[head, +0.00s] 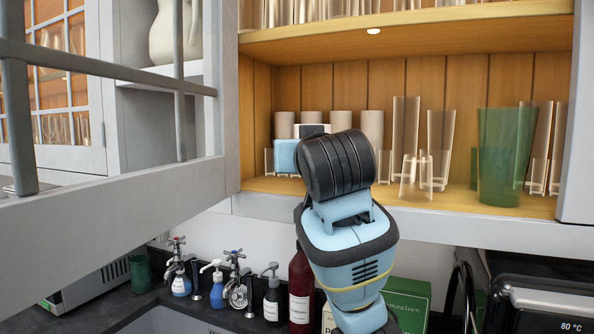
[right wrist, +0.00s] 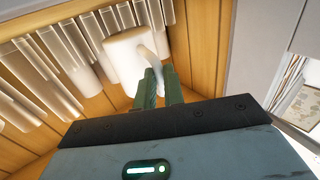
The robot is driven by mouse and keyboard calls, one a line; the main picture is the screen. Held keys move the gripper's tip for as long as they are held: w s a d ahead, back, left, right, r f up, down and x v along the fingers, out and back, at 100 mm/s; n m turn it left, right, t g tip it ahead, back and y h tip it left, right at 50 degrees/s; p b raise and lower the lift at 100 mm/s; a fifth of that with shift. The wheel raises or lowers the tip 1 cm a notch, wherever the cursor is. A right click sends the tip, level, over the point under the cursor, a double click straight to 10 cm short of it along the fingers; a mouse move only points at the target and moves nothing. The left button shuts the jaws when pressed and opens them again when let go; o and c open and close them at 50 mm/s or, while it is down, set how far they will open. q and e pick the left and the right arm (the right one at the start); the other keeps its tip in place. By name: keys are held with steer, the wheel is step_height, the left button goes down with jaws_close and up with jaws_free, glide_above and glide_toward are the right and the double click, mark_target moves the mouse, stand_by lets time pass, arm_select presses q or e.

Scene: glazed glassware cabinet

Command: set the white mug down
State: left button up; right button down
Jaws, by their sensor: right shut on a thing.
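In the right wrist view the white mug (right wrist: 123,58) is between the green fingers of my right gripper (right wrist: 154,80), which are shut on its handle side. The mug is in the cabinet near the wooden back; whether its base touches the shelf I cannot tell. In the head view my right arm reaches into the cabinet over the lower shelf (head: 455,202), and its wrist hides the fingers and most or all of the held mug. My left gripper is in neither view.
Several pale cups (head: 372,126) stand along the back. Clear tumblers (head: 415,177) and a green glass (head: 503,157) stand to the right on the shelf. An open glazed door (head: 120,215) juts out at left. Bottles (head: 301,288) and a sink lie below.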

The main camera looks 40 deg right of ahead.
steer(key=shift+w+d+f, duration=0.1)
steer(key=shift+w+f, duration=0.25)
steer(key=shift+f, duration=0.4)
steer(key=shift+w+d+f, duration=0.1)
steer(key=shift+w+f, duration=0.2)
steer(key=shift+f, duration=0.45)
steer(key=shift+s+f, duration=0.1)
steer(key=shift+f, duration=0.15)
steer(key=shift+f, duration=0.15)
steer(key=c, duration=1.5)
jaws_free()
